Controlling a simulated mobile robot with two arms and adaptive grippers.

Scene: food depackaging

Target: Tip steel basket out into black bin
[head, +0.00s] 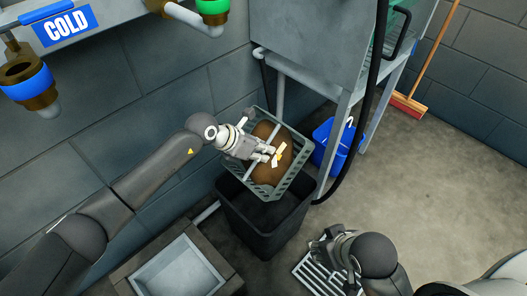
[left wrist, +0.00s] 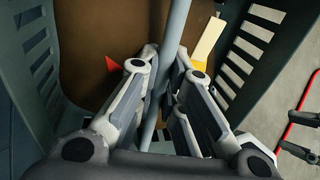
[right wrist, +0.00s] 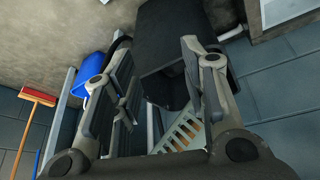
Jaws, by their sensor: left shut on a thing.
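The steel basket (head: 296,186), grey-green with slotted sides, hangs tilted above the black bin (head: 262,238). A large brown item (head: 268,172) and small white and yellow pieces (head: 279,155) are inside it. My left gripper (head: 268,153) is shut on the basket's grey handle bar (left wrist: 174,38), which runs between its fingers in the left wrist view. A small red piece (left wrist: 113,66) also shows there. The bin stands open on the floor below the basket; its bottom is dark. My right gripper (head: 325,245) is open and empty, to the right of the bin.
A metal sink stand (head: 310,45) rises behind the bin, with a blue bucket (head: 333,145) by its leg and a black hose (head: 366,120). A floor grate (head: 313,280) lies near my right gripper. A basin (head: 180,272) is at lower left. Open floor lies right.

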